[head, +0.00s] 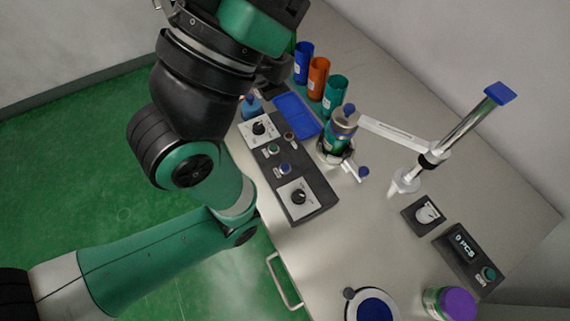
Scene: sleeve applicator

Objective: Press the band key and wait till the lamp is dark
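A dark control panel (313,182) lies along the near edge of the table. It carries two white dial plates with black knobs, one plate (259,130) at its upper end and the other (297,197) at its lower end. Between them sit a green key (274,149), a blue key (285,169) and a small brownish round piece (289,137), perhaps a lamp. I cannot tell which key is the band key, or whether a lamp is lit. One of my arms comes in from the left and bends up past the panel. I cannot make out either gripper.
A clamped bottle (340,128) stands by a white arm (395,134) and a blue-topped post (465,122). Blue, orange and teal cups (317,78) and a blue tray (296,115) are behind. A counter box (468,256) and purple-lidded jar (450,302) are at right.

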